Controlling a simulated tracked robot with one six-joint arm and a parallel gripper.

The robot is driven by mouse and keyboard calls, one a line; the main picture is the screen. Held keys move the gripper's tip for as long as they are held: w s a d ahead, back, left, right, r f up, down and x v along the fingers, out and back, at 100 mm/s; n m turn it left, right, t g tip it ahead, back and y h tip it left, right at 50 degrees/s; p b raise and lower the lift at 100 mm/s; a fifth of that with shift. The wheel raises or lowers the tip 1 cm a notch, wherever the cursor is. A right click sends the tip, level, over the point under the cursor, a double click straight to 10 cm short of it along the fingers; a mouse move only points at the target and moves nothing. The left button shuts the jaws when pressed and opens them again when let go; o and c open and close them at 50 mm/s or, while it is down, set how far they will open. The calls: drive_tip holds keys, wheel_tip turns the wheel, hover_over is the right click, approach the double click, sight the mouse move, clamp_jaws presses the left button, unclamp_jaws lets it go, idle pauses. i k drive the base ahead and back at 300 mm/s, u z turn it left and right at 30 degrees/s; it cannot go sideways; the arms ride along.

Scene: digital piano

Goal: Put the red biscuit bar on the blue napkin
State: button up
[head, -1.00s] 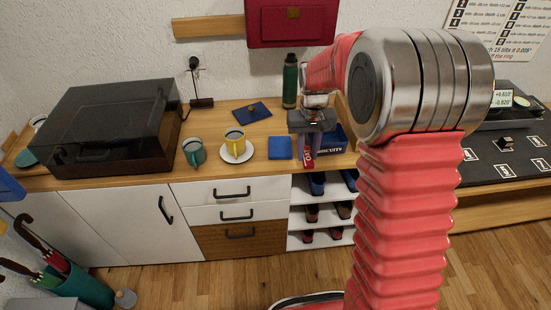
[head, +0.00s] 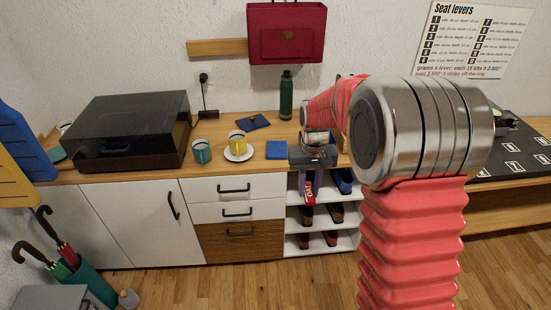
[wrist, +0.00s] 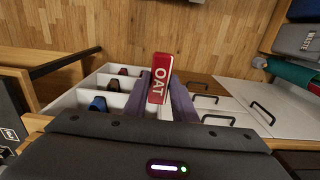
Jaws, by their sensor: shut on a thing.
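The red biscuit bar (head: 308,187) hangs upright below my gripper (head: 309,171), in front of the shoe shelves and the counter's front edge. In the wrist view the bar (wrist: 160,72), lettered OAT, sits between the two purple-grey fingers of my gripper (wrist: 162,97), which is shut on it. The blue napkin (head: 276,150) lies flat and bare on the wooden counter, near its front edge, to the left of my gripper. The napkin does not show in the wrist view.
A yellow cup on a white saucer (head: 238,154) and a teal cup (head: 201,152) stand left of the napkin. A green bottle (head: 286,97) and a dark blue mat (head: 253,122) are behind it. A dark-lidded turntable (head: 130,130) fills the counter's left. My arm hides the counter's right part.

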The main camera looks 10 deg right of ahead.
sight(277, 148)
drive_tip(key=k, duration=0.6)
drive_tip(key=u, duration=0.5)
drive_tip(key=i, duration=2)
drive_tip(key=z, duration=0.05)
